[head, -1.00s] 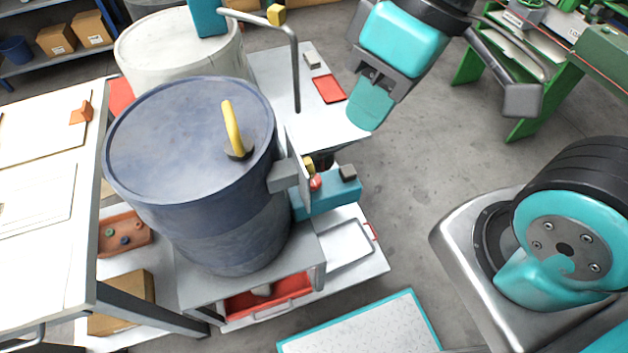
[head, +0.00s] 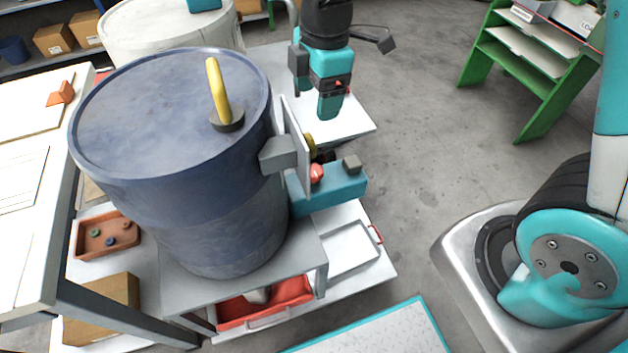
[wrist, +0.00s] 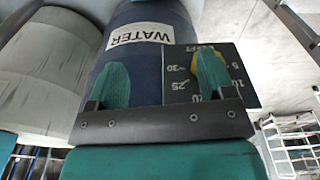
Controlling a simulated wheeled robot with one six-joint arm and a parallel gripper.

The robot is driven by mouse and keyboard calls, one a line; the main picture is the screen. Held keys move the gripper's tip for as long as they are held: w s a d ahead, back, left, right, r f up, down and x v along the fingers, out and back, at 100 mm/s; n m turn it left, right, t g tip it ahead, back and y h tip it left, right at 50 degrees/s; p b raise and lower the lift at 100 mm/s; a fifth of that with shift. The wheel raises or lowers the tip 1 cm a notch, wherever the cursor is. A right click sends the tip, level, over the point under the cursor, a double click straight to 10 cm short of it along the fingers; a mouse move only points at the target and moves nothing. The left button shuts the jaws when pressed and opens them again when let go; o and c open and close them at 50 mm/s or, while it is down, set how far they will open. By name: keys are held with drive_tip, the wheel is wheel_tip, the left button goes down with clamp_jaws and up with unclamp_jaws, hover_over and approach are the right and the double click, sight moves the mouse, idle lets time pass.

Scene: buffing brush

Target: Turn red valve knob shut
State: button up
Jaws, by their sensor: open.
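The red valve knob (head: 316,173) sits low beside the plate on the right side of the blue drum, just above a teal box. In the head view my gripper (head: 328,108) is above and slightly right of it, apart from it, pointing down. In the wrist view my gripper (wrist: 162,80) has its two teal fingers spread with nothing between them. The dark plate with white scale numbers (wrist: 236,72) lies beyond the right finger. A yellow round part (wrist: 208,62) on it is partly covered by that finger. I cannot see the red knob in the wrist view.
The blue drum (head: 170,130) with a yellow handle (head: 216,92) stands left of my gripper. A grey bracket (head: 280,154) joins it to the plate (head: 296,140). The teal box (head: 335,188) stands below. Open floor (head: 430,150) lies to the right.

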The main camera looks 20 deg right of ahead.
sight(314, 170)
drive_tip(key=w+f+n+b, duration=0.1)
drive_tip(key=f, duration=0.7)
drive_tip(key=w+f+n+b, duration=0.1)
drive_tip(key=f, duration=0.7)
drive_tip(key=w+f+n+h+b, duration=0.1)
drive_tip(key=w+f+n, duration=0.1)
drive_tip(key=f, duration=0.7)
drive_tip(key=shift+d+b, duration=0.3)
drive_tip(key=shift+d, duration=0.1)
drive_tip(key=c, duration=0.9)
